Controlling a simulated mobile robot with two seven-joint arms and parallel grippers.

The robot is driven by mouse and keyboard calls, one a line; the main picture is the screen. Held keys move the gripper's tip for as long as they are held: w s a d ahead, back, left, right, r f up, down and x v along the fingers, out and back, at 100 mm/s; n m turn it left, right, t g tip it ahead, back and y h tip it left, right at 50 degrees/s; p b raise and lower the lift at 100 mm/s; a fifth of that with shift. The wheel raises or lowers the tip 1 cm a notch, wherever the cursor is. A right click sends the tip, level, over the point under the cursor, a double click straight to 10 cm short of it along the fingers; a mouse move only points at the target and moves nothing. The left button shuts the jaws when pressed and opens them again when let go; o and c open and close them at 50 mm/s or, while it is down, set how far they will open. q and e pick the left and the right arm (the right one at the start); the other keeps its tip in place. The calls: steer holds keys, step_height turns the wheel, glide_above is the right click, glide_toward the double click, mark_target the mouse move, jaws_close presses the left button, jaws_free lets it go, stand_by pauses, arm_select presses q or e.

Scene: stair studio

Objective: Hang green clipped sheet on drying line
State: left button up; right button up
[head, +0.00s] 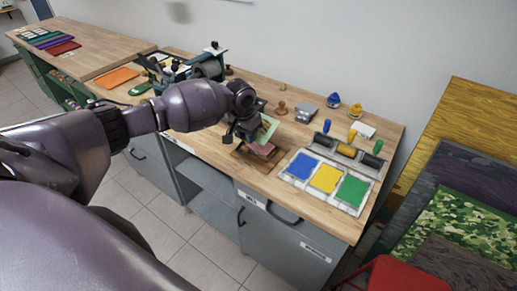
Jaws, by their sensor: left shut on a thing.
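My left gripper (246,134) reaches over the wooden bench and is shut on the pale green sheet (268,128). The sheet stands up tilted just right of the fingers, partly hidden behind the gripper. A clip on it cannot be made out. Below the gripper lies a brown wooden board (246,158) with a pinkish block (263,149) on it; I cannot tell whether the sheet touches them. No drying line shows in this view. My right gripper is out of view.
A tray with blue, yellow and green ink pads (326,178) and several rollers lies right of the board. Wooden stamps (281,107) and a grey box (306,112) stand behind. A dark press (208,65) stands left. A red seat (405,275) is at lower right.

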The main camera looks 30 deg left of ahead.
arm_select(q)
steer(key=s+r, duration=0.2)
steer(key=s, duration=0.7)
steer(key=shift+a+r, duration=0.35)
